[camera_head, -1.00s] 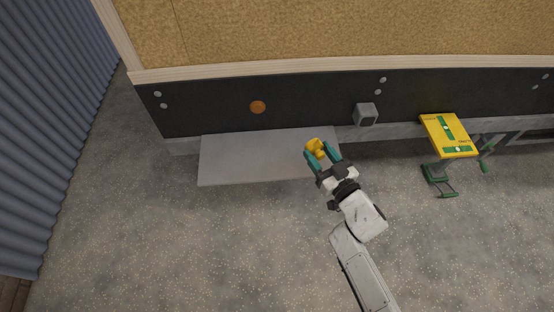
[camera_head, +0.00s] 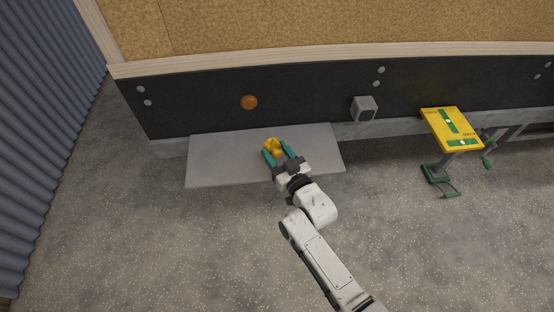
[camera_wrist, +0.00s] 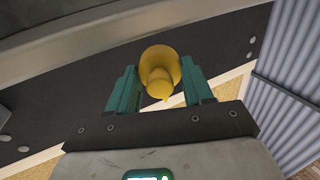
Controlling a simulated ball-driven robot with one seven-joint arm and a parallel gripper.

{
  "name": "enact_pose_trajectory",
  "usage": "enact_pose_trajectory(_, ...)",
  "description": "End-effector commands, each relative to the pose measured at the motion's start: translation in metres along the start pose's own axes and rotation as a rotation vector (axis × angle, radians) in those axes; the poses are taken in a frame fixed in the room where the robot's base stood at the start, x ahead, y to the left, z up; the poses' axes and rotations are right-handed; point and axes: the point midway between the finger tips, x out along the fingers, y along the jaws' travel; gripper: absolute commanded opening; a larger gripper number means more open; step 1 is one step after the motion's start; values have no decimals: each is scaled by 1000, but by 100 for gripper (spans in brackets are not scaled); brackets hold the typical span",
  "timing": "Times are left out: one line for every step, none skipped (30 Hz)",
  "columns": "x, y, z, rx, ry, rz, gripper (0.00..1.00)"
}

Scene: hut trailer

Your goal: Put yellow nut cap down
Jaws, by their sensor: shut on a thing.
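The yellow nut cap (camera_head: 273,146) is between the teal fingers of my gripper (camera_head: 276,152), which is shut on it. In the head view it appears over the grey step plate (camera_head: 222,160); I cannot tell whether it touches the plate. In the wrist view the yellow nut cap (camera_wrist: 160,68) shows a round flared part with a smaller knob towards me, between the two teal fingers of my gripper (camera_wrist: 158,80).
The plate juts from a dark panel (camera_head: 310,98) with an orange round light (camera_head: 249,102) and a grey box (camera_head: 364,108). A corrugated blue-grey wall (camera_head: 45,120) is at the left. The speckled floor in front is clear.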

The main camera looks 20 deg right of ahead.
Motion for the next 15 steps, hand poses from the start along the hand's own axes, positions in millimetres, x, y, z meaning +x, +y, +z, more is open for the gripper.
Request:
enact_pose_trajectory(0,0,13,0,-5,0,14)
enact_pose_trajectory(0,0,17,0,-4,0,14)
enact_pose_trajectory(0,0,22,0,-4,0,14)
enact_pose_trajectory(0,0,25,0,-3,0,14)
enact_pose_trajectory(0,0,28,0,-3,0,14)
enact_pose_trajectory(0,0,29,0,-2,0,14)
enact_pose_trajectory(0,0,30,0,-2,0,14)
enact_pose_trajectory(0,0,30,0,-1,0,14)
enact_pose_trajectory(-1,0,30,0,-1,0,14)
enact_pose_trajectory(-1,0,30,0,-1,0,14)
enact_pose_trajectory(-1,0,30,0,-1,0,14)
enact_pose_trajectory(-1,0,30,0,-1,0,14)
enact_pose_trajectory(-1,0,30,0,-1,0,14)
enact_pose_trajectory(-1,0,30,0,-1,0,14)
enact_pose_trajectory(-1,0,30,0,-1,0,14)
